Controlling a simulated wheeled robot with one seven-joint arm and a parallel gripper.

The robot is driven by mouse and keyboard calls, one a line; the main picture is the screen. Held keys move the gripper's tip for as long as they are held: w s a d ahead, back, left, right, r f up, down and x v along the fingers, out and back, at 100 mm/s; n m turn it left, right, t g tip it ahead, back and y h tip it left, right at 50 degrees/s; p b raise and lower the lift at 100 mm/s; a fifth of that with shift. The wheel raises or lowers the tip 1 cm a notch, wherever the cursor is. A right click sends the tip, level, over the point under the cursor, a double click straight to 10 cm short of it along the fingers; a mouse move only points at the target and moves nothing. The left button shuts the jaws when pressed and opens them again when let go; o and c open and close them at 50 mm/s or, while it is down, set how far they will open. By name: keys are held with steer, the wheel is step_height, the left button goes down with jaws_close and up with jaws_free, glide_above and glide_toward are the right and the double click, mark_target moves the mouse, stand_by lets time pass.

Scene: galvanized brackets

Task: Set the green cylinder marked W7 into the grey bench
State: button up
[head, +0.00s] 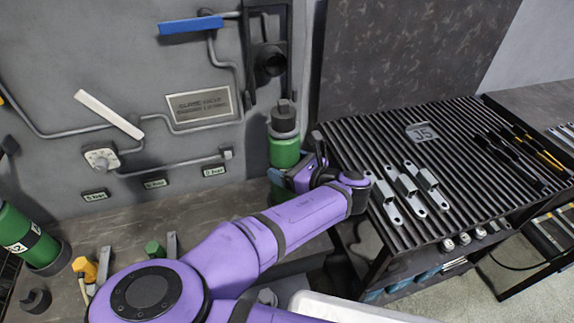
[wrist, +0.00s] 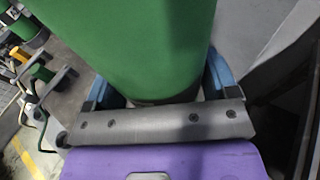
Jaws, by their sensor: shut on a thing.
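A green cylinder (head: 285,152) with a dark cap stands upright in front of the grey wall panel in the head view. It fills the top middle of the wrist view (wrist: 130,40). My gripper (head: 277,180) is shut on its lower part, with a blue finger on each side in the wrist view. No W7 mark shows on it, and its base is hidden by my arm. Another green cylinder (head: 22,238) with a black band and unreadable white marking is at the left. The grey bench (head: 190,208) runs below the panel, partly covered by my arm.
A dark slatted table (head: 370,150) at the right holds several metal brackets (head: 408,187), a 35 plate (head: 422,134) and dark tools (head: 510,158). Pipes, a blue handle (head: 191,25) and a white lever (head: 108,113) are on the panel. A white tray (head: 345,308) lies at the front.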

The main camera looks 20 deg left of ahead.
steer(key=shift+f, duration=2.5)
steer(key=o, duration=1.8)
steer(key=shift+c, duration=0.2)
steer(key=shift+f, duration=0.2)
steer(key=v, duration=1.1)
steer(key=shift+r, duration=0.15)
steer(key=shift+a, duration=0.1)
